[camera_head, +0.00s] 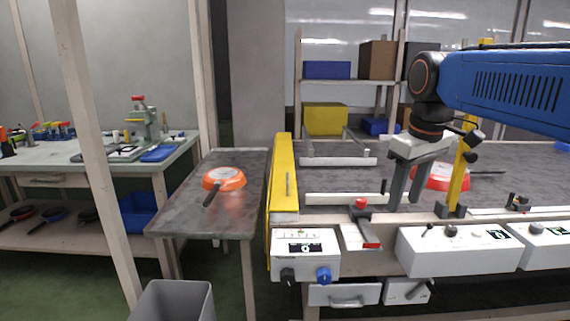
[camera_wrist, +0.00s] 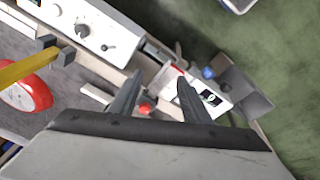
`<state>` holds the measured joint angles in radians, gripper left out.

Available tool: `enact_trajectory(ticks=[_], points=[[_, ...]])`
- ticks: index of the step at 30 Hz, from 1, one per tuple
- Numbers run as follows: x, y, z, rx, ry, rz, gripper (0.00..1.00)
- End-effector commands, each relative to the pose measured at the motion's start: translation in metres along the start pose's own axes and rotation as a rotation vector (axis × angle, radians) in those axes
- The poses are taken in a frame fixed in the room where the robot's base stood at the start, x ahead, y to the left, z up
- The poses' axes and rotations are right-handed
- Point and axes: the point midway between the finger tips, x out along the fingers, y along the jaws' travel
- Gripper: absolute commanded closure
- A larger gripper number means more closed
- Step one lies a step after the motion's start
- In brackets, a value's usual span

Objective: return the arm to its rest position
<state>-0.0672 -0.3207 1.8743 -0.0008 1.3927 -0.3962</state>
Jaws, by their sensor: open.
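My blue arm (camera_head: 510,85) reaches in from the right in the head view, with my gripper (camera_head: 402,205) pointing down above the front edge of the conveyor. In the wrist view my gripper (camera_wrist: 158,88) shows its two dark fingers apart with nothing held between them. A red button (camera_wrist: 145,108) and control boxes show beyond the fingers.
An orange pan (camera_head: 224,179) lies on the side table (camera_head: 180,215). A red pan (camera_head: 440,178) lies on the conveyor (camera_head: 345,180), behind a yellow post (camera_head: 459,170). A yellow barrier (camera_head: 284,185) stands at the conveyor's left end. Control boxes (camera_head: 460,250) line the front.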

Motion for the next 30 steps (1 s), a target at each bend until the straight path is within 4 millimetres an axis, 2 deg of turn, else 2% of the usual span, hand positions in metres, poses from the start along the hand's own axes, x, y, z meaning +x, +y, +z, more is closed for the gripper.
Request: enact_trajectory(ticks=[1,3,8,18,24,30], points=[[0.007,-0.005,0.017,0.029,0.013,0.006,0.57],[0.02,-0.011,0.037,0.073,0.031,0.015,0.57],[0.051,-0.025,0.082,0.172,0.077,0.032,0.57],[0.129,-0.057,0.171,0.374,0.171,0.057,0.57],[0.158,-0.068,0.198,0.441,0.204,0.062,0.57],[0.165,-0.07,0.203,0.458,0.213,0.063,0.57]])
